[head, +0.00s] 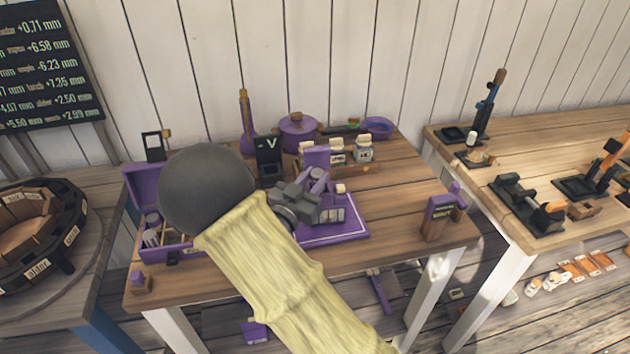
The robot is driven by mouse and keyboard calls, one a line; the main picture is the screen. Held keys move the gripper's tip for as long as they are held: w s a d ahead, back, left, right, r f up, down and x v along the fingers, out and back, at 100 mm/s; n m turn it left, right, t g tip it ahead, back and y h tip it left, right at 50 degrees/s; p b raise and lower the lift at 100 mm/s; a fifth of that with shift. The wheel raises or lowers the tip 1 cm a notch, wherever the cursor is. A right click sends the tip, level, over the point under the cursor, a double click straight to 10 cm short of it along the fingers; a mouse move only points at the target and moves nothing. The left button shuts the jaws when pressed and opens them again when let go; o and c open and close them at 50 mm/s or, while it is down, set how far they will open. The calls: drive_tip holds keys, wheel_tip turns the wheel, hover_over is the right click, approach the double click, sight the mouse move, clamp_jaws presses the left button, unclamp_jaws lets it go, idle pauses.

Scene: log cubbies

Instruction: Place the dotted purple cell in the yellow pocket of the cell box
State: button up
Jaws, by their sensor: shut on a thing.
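My gripper (306,194) is over the purple tray (347,233) near the middle of the table. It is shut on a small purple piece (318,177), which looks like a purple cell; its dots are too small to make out. A purple box with a raised lid (143,183) stands at the table's left and has several cylinder-like pieces inside. It may be the cell box. My arm hides its right part, and I cannot make out a yellow pocket. My gripper is to the right of this box and apart from it.
A purple pot (298,133), a black card with a V (269,158) and a white jar (363,149) stand at the back. A purple-and-wood block (441,214) stands at the right. Bare planks lie between tray and block. A round dark carousel (35,235) is at far left.

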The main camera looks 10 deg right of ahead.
drive_tip(key=shift+w+d+r+g+y+p, duration=0.15)
drive_tip(key=shift+d+r+g+y+p, duration=0.15)
drive_tip(key=shift+g+y+p, duration=0.3)
drive_tip(key=shift+a+f, duration=0.1)
drive_tip(key=shift+f, duration=1.35)
drive_tip(key=shift+f, duration=0.25)
drive_tip(key=o, duration=1.1)
drive_tip(key=shift+c, duration=0.2)
drive_tip(key=b+v, duration=0.2)
drive_tip(key=v, duration=1.5)
drive_tip(key=shift+w+a+r+b, duration=0.15)
drive_tip(key=shift+a+r+b, duration=0.1)
drive_tip(key=shift+a+b, duration=0.2)
